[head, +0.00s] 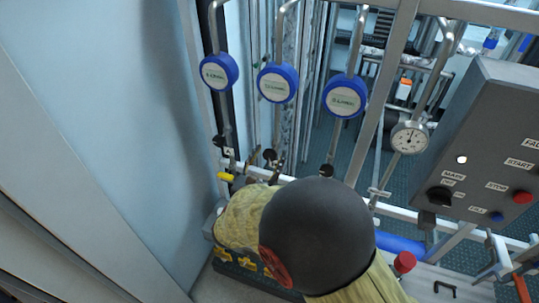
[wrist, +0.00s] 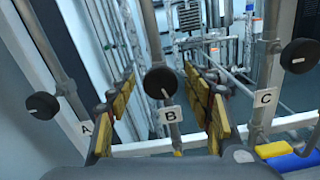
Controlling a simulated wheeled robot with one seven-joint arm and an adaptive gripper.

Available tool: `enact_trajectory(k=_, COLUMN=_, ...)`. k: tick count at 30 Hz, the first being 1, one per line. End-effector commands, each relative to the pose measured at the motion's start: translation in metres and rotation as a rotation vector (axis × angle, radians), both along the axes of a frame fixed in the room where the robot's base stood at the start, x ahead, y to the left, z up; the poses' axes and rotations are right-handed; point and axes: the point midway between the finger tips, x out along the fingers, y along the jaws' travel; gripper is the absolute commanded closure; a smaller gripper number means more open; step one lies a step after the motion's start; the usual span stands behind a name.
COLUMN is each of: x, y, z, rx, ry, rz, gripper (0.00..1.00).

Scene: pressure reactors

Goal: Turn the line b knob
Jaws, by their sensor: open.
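The line B knob (wrist: 161,83) is a round black knob with a white mark, above the label B (wrist: 171,115) in the middle of the wrist view. In the head view the line B knob (head: 270,155) is small, just past my arm. My gripper (wrist: 162,100) is open, with one yellow-padded finger on each side of the knob in the picture. Nothing is held. I cannot tell how deep the fingertips reach around the knob or whether they touch it. In the head view my gripper (head: 265,163) is partly hidden by my arm.
The A knob (wrist: 42,105) is at left and the C knob (wrist: 299,55) at right. Blue round gauges (head: 277,83) hang on pipes above. A grey control box (head: 480,150) with buttons stands at right. A pale wall (head: 100,100) is at left.

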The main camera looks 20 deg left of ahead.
Motion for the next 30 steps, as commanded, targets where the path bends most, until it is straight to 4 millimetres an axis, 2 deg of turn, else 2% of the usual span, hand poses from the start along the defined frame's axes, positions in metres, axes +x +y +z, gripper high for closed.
enact_trajectory(k=4, x=0.0093, y=-0.0013, z=-0.0004, rx=0.000, ry=0.001, rz=-0.001, gripper=0.49)
enact_trajectory(k=12, x=0.0107, y=-0.0011, z=-0.0003, rx=0.000, ry=0.001, rz=0.000, gripper=0.49)
enact_trajectory(k=30, x=0.0105, y=-0.0011, z=-0.0003, rx=0.000, ry=0.001, rz=0.000, gripper=0.82)
